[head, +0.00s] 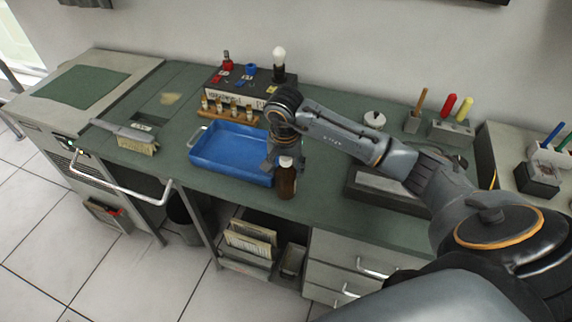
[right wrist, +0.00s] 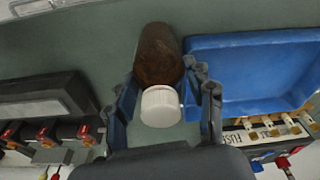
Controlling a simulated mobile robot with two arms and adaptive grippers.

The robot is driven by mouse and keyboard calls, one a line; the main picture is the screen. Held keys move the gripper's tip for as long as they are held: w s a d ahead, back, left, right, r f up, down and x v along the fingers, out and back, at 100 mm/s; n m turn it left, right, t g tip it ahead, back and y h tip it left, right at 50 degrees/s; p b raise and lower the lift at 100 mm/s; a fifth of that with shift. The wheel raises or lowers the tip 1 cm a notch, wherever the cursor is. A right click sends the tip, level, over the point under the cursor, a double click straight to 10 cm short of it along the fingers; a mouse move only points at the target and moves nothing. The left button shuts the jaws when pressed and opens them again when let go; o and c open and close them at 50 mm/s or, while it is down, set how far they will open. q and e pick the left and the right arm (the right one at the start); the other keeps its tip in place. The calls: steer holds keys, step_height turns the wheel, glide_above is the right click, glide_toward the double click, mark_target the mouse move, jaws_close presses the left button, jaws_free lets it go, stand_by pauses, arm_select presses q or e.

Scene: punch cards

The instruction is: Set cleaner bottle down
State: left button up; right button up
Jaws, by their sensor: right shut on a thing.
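The cleaner bottle (head: 287,180) is brown with a white cap. It is upright at the front edge of the green bench, just right of the blue tray. From the head view I cannot tell whether its base touches the bench. My left gripper is not in view.
The blue tray (head: 232,150) lies directly left of the bottle. A brush (head: 137,144) lies further left. A dark-framed grey block (head: 375,185) lies to the right. Small bottles in a wooden rack (head: 228,115) and a control box (head: 250,88) stand behind. Green bench surface (head: 318,200) shows right of the bottle.

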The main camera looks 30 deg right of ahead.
steer(key=shift+f, duration=0.15)
steer(key=o, duration=1.4)
